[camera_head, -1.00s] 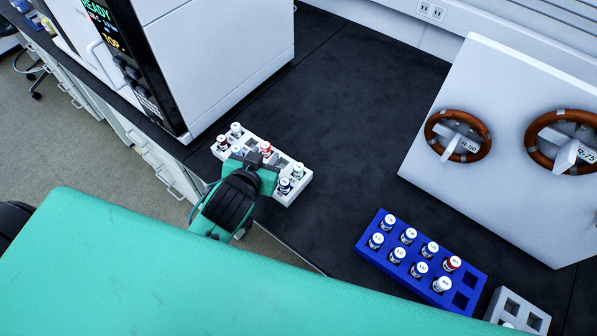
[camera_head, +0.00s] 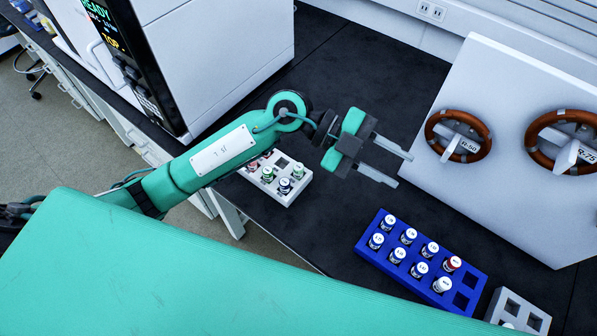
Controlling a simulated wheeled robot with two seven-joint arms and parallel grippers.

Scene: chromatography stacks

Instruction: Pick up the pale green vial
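A white rack (camera_head: 290,198) holds several small white-capped vials near the bench's front edge, partly hidden behind my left arm. One vial with green on it (camera_head: 298,171) stands at the rack's right end. Another greenish vial (camera_head: 267,174) stands further left in it, close to my arm. I cannot tell which is the pale green one. My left gripper (camera_head: 404,171) is open with nothing between its two grey fingers. It is held above the bench, to the right of the white rack. My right gripper is not in view.
A blue rack (camera_head: 457,301) with several vials stands at lower right, beside a grey rack (camera_head: 519,312). A white panel with two brown rings (camera_head: 459,135) is just right of my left gripper. A white instrument (camera_head: 215,60) stands at left. Dark bench (camera_head: 350,75) is clear between.

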